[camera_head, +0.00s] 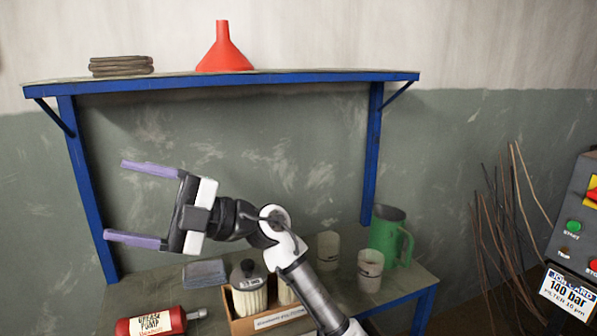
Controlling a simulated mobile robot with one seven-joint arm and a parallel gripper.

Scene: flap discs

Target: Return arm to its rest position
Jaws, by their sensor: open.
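My gripper (138,205) is open and empty. Its two purple fingers point left and stand well apart, in front of the green wall and below the blue-edged shelf (225,82). My arm (305,287) reaches up from the bottom of the view, bends above the workbench (405,283) and runs left to the gripper. A stack of flat dark discs (121,66) lies on the left of the shelf, above the gripper and apart from it.
A red funnel (224,50) stands on the shelf. The bench holds a red grease pump (152,322), a wooden box (258,325) with jars, pale cups (370,270) and a green jug (388,240). Thin rods (510,230) and a control panel (577,225) are right.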

